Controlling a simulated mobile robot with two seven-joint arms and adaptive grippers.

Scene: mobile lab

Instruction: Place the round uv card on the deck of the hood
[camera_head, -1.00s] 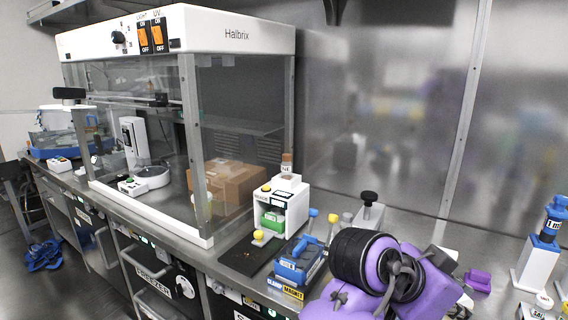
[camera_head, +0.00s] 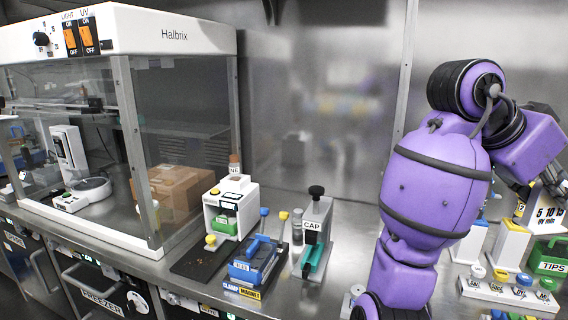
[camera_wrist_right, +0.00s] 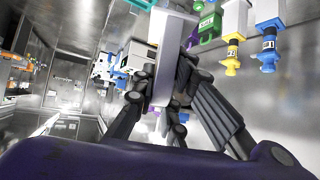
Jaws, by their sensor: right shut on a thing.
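The hood (camera_head: 190,38), marked Halbrix, stands at the left of the head view. A balance (camera_head: 85,192) and a cardboard box (camera_head: 175,188) stand inside it, behind glass. My right gripper (camera_head: 524,192) is at the far right, partly hidden by my purple arm and away from the hood. In the right wrist view my right gripper (camera_wrist_right: 163,105) has its dark fingers closed around a pale grey, flat-faced piece (camera_wrist_right: 166,72). I cannot tell whether this is the round uv card. No round card is clearly seen elsewhere. My left gripper is not in view.
A white device (camera_head: 232,205), a blue rack (camera_head: 255,260) and a CAP stand (camera_head: 315,235) line the bench right of the hood. A white panel marked 5 10 15 (camera_head: 550,212), a green TIPS box (camera_head: 549,258) and a rack of coloured caps (camera_head: 508,290) are at the right.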

